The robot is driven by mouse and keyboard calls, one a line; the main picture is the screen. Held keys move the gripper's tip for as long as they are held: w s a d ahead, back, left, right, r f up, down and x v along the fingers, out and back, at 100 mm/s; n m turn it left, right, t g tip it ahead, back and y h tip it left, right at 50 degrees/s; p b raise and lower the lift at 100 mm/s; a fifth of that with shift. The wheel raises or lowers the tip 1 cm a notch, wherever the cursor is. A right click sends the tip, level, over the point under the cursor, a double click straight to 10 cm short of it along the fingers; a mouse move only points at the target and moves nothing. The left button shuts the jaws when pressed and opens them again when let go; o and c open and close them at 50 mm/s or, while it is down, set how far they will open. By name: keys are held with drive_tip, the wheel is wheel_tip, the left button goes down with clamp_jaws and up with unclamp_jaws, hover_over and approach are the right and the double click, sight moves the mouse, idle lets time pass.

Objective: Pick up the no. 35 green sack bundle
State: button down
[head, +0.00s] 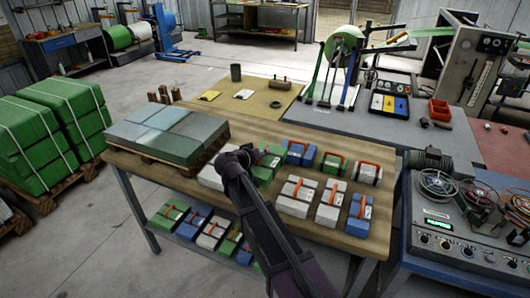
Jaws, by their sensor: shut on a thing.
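A green sack bundle (266,174) lies on the wooden tabletop in the head view, right by my gripper (259,153). My gripper is shut on this bundle at its upper edge, and the dark arm hides its left part. Another green bundle with an orange strap (332,164) lies further right in the back row. The printed numbers are too small to read, so I cannot tell which bundle is no. 35.
White bundles (295,197) and blue bundles (300,152) stand close around. A pallet of grey-green stacks (165,133) is to the left. More bundles lie on the lower shelf (208,234). Machine consoles (470,240) stand at the right.

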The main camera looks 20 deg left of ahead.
drive_tip(key=shift+r+p, duration=0.4)
drive_tip(key=shift+r, duration=0.2)
drive_tip(key=shift+r, duration=0.2)
